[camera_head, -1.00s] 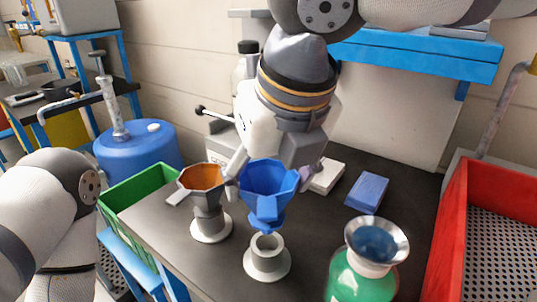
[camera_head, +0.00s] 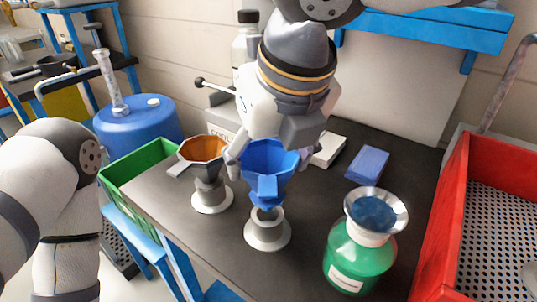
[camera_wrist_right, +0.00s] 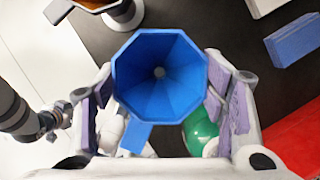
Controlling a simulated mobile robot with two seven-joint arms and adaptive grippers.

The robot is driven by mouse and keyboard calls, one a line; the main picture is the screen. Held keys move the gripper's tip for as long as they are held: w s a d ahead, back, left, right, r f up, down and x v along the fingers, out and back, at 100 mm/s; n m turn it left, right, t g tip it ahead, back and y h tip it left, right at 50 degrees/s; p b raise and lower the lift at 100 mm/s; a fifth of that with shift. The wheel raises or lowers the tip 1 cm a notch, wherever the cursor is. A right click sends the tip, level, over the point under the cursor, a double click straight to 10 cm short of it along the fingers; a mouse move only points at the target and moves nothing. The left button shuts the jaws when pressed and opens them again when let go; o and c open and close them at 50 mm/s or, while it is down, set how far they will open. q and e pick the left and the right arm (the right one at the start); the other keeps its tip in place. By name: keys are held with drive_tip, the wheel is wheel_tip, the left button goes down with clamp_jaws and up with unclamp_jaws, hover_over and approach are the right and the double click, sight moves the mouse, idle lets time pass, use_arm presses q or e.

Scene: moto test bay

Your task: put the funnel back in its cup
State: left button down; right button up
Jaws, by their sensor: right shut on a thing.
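The blue funnel (camera_head: 272,158) is upright, wide mouth up, in my right gripper (camera_head: 268,155). In the right wrist view I look down into the funnel (camera_wrist_right: 160,75), with a finger of the right gripper (camera_wrist_right: 163,100) on each side. Its tab points towards the head camera. A grey cup with a round flange (camera_head: 267,236) stands on the dark bench directly below. The funnel's lower end is at the cup's mouth; I cannot tell whether the spout is inside. My left gripper is out of view; only its arm shows at the left.
An orange funnel (camera_head: 203,150) sits in a similar grey cup (camera_head: 211,198) to the left. A green bottle (camera_head: 356,262) with a metal funnel (camera_head: 376,207) stands at right front, near a red crate (camera_head: 440,230). A blue box (camera_head: 367,163) lies behind.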

drive_tip(key=shift+f, duration=0.15)
idle(0.5)
drive_tip(key=shift+f, duration=0.9)
drive_tip(key=shift+f, duration=0.1)
drive_tip(key=shift+f, duration=0.6)
drive_tip(key=shift+f, duration=0.2)
drive_tip(key=o, duration=1.2)
